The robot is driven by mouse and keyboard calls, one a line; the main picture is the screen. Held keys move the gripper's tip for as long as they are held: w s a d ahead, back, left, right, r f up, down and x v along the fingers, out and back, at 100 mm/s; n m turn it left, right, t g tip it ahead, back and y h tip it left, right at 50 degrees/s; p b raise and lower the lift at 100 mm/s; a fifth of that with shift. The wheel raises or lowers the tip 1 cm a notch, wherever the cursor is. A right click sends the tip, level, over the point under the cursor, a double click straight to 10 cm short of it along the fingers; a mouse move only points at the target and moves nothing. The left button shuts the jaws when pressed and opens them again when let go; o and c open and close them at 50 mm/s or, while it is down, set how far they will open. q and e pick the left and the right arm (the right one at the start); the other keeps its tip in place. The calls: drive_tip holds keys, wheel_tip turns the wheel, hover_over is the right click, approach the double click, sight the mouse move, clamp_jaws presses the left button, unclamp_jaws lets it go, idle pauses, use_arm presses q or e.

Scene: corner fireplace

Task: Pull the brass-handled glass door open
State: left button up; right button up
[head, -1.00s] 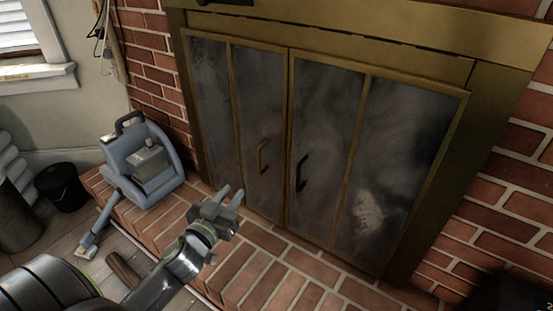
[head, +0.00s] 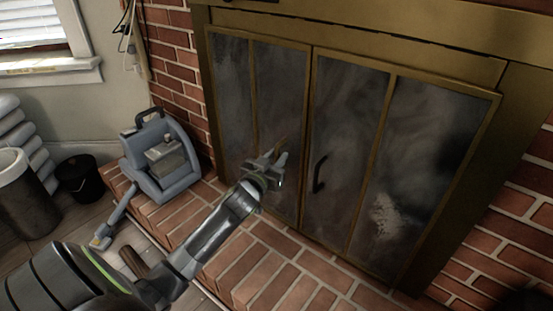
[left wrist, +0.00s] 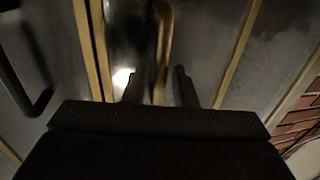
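The brass handle (head: 282,142) is on the left glass door (head: 279,95) of the fireplace, and that door looks shut. My left gripper (head: 276,158) is right in front of this handle and hides most of it. In the left wrist view the brass handle (left wrist: 165,40) runs down between the two spread fingers of my left gripper (left wrist: 162,85). A gap shows between the fingers; I cannot tell if either touches the handle. The right glass door (head: 345,110) has a black handle (head: 319,174), also seen in the left wrist view (left wrist: 28,92). My right gripper is not in view.
A brick hearth (head: 262,270) juts out below the doors. A blue-grey machine (head: 162,160) with a hose stands on its left part. A black bucket (head: 78,178) and a grey bin (head: 25,192) are farther left.

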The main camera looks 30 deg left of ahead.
use_arm(q)
drive_tip(key=shift+w, duration=0.2)
clamp_jaws()
drive_tip(key=shift+s, duration=0.1)
